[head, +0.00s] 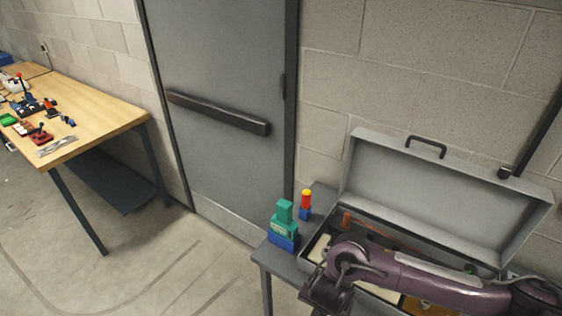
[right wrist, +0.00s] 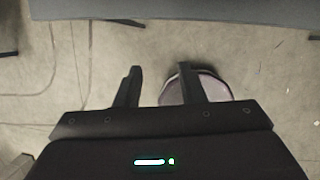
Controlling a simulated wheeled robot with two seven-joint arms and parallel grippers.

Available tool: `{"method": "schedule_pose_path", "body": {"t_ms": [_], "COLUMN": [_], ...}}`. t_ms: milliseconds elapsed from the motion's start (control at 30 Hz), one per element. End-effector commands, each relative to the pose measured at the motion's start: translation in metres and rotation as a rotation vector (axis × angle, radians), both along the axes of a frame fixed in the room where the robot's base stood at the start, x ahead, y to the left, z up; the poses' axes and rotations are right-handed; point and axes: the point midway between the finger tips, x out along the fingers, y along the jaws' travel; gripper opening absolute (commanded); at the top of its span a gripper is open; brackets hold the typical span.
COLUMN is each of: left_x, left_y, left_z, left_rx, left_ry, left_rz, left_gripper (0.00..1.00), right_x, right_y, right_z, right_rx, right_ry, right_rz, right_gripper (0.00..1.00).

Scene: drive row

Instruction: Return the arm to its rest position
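My right arm comes in from the right in the head view, in front of an open grey toolbox (head: 450,195). Its gripper end (head: 325,293) is at the toolbox's front left corner, and its fingers are hard to make out there. In the right wrist view my right gripper (right wrist: 160,80) has its two dark fingers apart with nothing between them, above the concrete floor. A round pale thing shows behind the right finger and cannot be told clearly. My left gripper is in neither view.
The toolbox stands on a grey table (head: 265,262) beside a teal and blue block piece (head: 284,228) and a small red, yellow and blue stack (head: 305,204). A grey door (head: 225,70) is behind. A wooden table (head: 100,115) with several small parts stands left. Floor between is clear.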

Motion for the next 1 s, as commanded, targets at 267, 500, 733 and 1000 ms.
{"method": "schedule_pose_path", "body": {"t_ms": [267,500,733,1000], "left_x": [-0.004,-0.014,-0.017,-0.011], "left_y": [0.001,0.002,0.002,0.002], "left_z": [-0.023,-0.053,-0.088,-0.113], "left_rx": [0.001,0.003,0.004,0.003], "left_ry": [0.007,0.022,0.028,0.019], "left_rz": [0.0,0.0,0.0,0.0], "left_gripper": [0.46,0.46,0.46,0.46], "right_x": [0.003,0.011,-0.014,-0.135], "right_y": [0.041,0.073,0.034,-0.052], "right_z": [-0.059,-0.149,-0.307,-0.447], "right_rx": [0.233,0.529,0.772,0.735], "right_ry": [0.116,0.262,0.343,0.249], "right_rz": [-0.268,-0.713,-1.417,-1.986], "right_gripper": [0.36,0.36,0.36,0.36]}}
